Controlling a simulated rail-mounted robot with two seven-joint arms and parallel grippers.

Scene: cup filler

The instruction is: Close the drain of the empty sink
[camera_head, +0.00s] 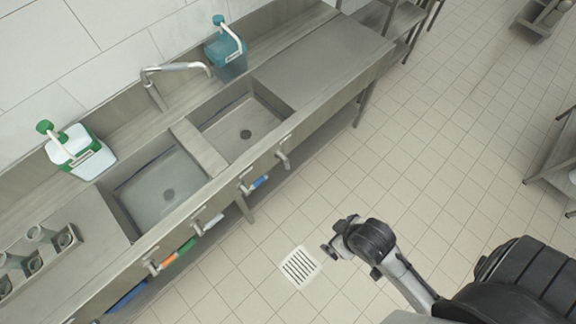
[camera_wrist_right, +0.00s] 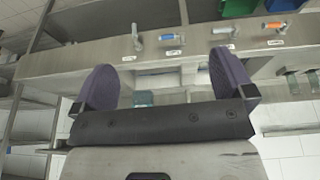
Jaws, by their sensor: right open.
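Two steel sinks are set in the counter in the head view. The left sink (camera_head: 140,195) has a pale, slightly bluish surface over its drain (camera_head: 168,194), which looks like water. The right sink (camera_head: 225,130) looks empty, with a dark drain (camera_head: 246,134) in its floor. Several lever handles line the counter front; the rightmost lever (camera_head: 283,158) is below the right sink and also shows in the wrist view (camera_wrist_right: 137,40). My right gripper (camera_head: 338,236) is open and empty over the floor, apart from the levers. Its purple fingers (camera_wrist_right: 165,82) are spread in the wrist view. My left gripper is out of view.
A faucet (camera_head: 175,68) stands behind the sinks, between a green-topped dispenser (camera_head: 85,157) and a teal dispenser (camera_head: 226,55). A cup rack (camera_head: 38,255) is at the left. Coloured handles and labels line the front edge. The tiled floor around my right gripper is clear.

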